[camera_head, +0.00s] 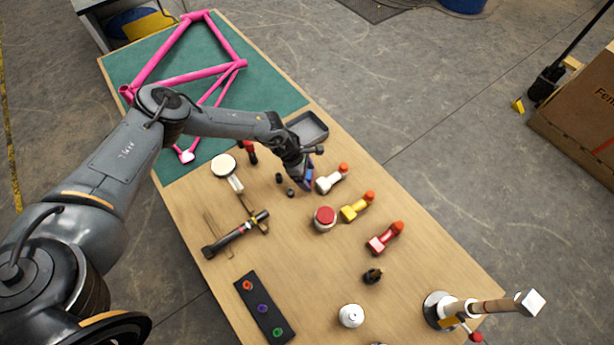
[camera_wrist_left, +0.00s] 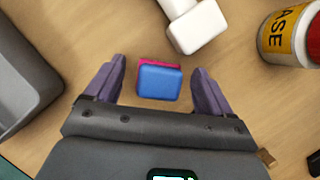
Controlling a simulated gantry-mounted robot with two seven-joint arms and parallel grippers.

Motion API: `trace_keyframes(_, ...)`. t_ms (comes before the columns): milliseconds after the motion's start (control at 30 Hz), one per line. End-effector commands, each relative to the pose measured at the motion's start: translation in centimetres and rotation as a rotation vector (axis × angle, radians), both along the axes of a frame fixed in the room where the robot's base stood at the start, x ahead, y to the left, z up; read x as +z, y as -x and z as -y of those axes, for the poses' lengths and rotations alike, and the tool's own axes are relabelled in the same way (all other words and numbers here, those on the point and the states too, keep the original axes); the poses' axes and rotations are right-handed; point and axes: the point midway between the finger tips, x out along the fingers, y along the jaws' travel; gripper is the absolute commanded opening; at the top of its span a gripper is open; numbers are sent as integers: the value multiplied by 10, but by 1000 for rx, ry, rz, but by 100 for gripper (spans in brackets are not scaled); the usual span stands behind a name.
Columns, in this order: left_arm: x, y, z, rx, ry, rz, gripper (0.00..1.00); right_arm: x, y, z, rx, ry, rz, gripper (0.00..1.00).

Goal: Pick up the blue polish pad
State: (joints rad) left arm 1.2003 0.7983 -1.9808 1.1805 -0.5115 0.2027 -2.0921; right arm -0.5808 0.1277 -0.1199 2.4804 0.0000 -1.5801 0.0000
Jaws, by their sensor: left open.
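The blue polish pad (camera_wrist_left: 158,83) is a small rounded block with a pink-red layer along its far edge, lying on the wooden table in the left wrist view. My left gripper (camera_wrist_left: 159,68) is open, with one purple finger on each side of the pad and a visible gap to both. In the head view my left gripper (camera_head: 307,180) points down at the table beside the white spray bottle, and it largely hides the pad there. My right gripper is not in view.
A grey tray (camera_head: 308,128) is just behind the gripper. A pink bicycle frame (camera_head: 190,78) lies on the green mat (camera_head: 262,84).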

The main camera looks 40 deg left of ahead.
Motion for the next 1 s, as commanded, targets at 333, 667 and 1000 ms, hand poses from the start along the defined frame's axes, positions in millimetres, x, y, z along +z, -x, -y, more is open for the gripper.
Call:
trace_keyframes(333, 0, 0, 0, 0, -1, -1, 48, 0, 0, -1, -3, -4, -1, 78)
trace_keyframes(667, 0, 0, 0, 0, 0, 0, 18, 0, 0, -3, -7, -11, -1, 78)
trace_keyframes(1000, 12, 0, -1, 1, -1, 0, 18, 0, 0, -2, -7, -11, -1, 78)
